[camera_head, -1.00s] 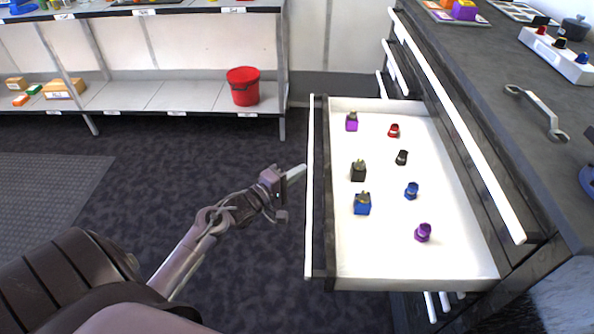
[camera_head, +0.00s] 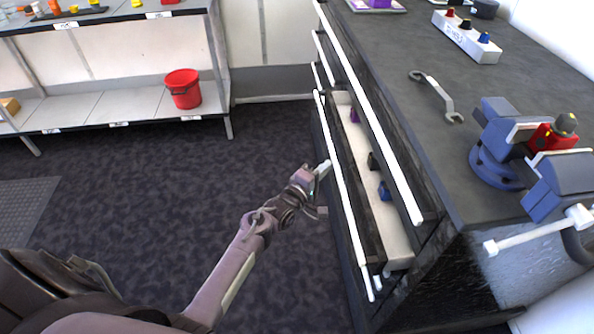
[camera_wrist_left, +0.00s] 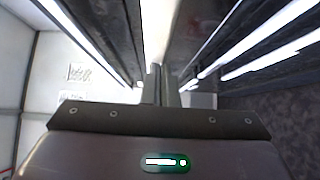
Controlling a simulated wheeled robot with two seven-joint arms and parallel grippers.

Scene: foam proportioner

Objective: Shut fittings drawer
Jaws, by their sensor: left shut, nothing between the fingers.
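The fittings drawer (camera_head: 396,238) is mostly pushed in under the dark workbench, with a narrow strip of its white inside showing. A purple fitting (camera_head: 354,115), a black fitting (camera_head: 372,161) and a blue fitting (camera_head: 384,191) show in that strip. Its long white handle (camera_head: 343,195) runs along the front. My left gripper (camera_head: 322,168) is shut and empty, with its fingertips at the drawer's handle; I cannot tell if they touch. In the left wrist view the shut fingers (camera_wrist_left: 169,85) point at the drawer fronts. My right gripper is out of view.
The workbench top (camera_head: 440,150) holds a wrench (camera_head: 437,97), a blue vise (camera_head: 500,145) and a white block with colored knobs (camera_head: 466,37). A shelf with a red bucket (camera_head: 183,89) stands at the back left. The dark floor left of the drawers is clear.

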